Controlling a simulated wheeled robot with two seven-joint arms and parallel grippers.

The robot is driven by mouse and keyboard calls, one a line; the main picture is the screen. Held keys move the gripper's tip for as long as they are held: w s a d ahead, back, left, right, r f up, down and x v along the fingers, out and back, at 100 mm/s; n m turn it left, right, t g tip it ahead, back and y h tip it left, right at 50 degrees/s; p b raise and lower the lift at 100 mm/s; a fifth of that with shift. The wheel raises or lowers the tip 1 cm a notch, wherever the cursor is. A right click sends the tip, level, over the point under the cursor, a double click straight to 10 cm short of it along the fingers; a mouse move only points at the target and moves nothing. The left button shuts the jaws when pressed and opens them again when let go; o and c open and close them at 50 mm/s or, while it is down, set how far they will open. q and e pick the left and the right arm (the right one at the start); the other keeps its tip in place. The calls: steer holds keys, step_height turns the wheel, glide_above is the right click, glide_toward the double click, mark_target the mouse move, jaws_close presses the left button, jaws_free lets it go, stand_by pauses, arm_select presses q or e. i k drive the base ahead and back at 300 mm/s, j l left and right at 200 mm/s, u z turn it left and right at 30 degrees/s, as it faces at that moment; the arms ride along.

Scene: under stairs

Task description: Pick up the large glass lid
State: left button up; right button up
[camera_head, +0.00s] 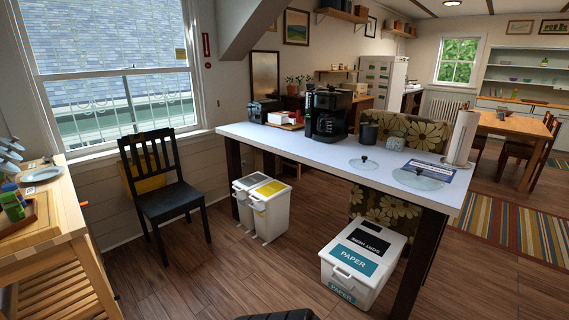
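The large glass lid (420,182) lies flat near the right front part of the white table top (290,143), with its dark knob up. It is close to the table's right end and partly over or against a blue printed sheet (440,172); I cannot tell which. A smaller glass lid (357,164) with a dark knob lies to its left, apart from it. Neither of my grippers can be made out in the head view.
A paper towel roll (463,137), a patterned cup (395,144), a dark canister (368,134) and a coffee maker (327,113) stand behind the lids. A PAPER bin (365,254), white bins (270,208) and a black chair (172,200) flank open floor before the table.

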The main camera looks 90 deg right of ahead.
mark_target(417, 179)
steer(key=z, duration=3.8)
steer(key=u, duration=1.7)
steer(key=k+u, duration=0.1)
steer(key=u, duration=2.7)
steer(key=k+z, duration=0.15)
steer(key=z, duration=0.25)
steer(key=k+l+z, duration=0.1)
steer(key=z, duration=0.35)
steer(key=k+l+z, duration=0.1)
steer(key=z, duration=0.3)
steer(key=k+l+z, duration=0.2)
steer(key=z, duration=0.2)
steer(key=l+z, duration=0.15)
steer(key=z, duration=0.3)
steer(key=k+l, duration=0.05)
